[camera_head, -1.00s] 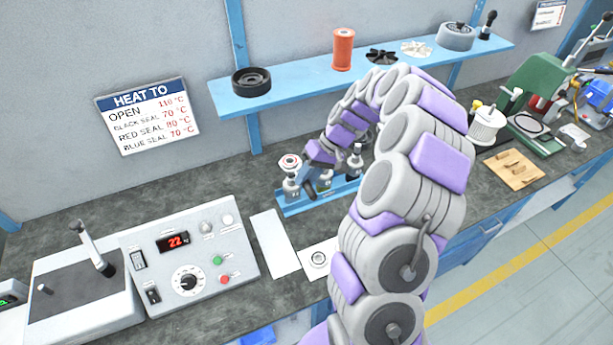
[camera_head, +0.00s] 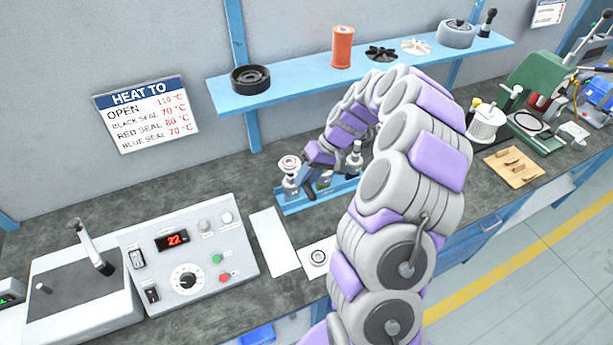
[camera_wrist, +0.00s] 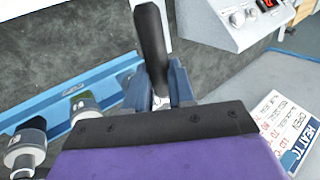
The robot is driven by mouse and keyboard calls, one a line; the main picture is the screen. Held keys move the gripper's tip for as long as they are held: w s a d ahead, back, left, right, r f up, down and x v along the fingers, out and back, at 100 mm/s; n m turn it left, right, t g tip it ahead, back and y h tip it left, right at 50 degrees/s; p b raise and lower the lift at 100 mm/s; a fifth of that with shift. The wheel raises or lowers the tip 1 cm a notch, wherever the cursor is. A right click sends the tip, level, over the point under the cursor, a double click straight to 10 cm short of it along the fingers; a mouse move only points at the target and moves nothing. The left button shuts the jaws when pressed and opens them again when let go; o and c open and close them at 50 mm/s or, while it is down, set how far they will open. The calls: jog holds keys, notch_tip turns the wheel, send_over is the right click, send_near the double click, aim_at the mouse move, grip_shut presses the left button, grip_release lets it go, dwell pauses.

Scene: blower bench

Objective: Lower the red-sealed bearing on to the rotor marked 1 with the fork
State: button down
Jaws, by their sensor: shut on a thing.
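The red-sealed bearing (camera_head: 289,162) shows as a light ring with a red centre. It is at the top of the leftmost rotor (camera_head: 290,182) on the blue rack; I cannot tell whether it is seated or just above it. The rotor's number is not readable. My gripper (camera_head: 308,186) is just right of this rotor. In the wrist view, my gripper (camera_wrist: 161,98) is shut on the fork (camera_wrist: 151,45), whose black handle points up in the picture. The fork's tines and the bearing are hidden there.
The blue rack (camera_head: 300,205) holds other rotors, one (camera_head: 354,160) right of my gripper; two show in the wrist view (camera_wrist: 82,105). A white mat with a ring-shaped part (camera_head: 318,257) lies in front. The heater panel (camera_head: 190,255) stands left. A shelf (camera_head: 300,80) runs behind.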

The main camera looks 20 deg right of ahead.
jog(key=shift+s+f+b, duration=0.15)
jog(key=shift+f+b, duration=0.6)
jog(key=shift+f, duration=1.15)
dwell(0.5)
jog(key=shift+f, duration=0.4)
jog(key=shift+f+b, duration=0.4)
jog(key=shift+f, duration=0.25)
dwell(1.1)
jog(key=shift+f, duration=0.1)
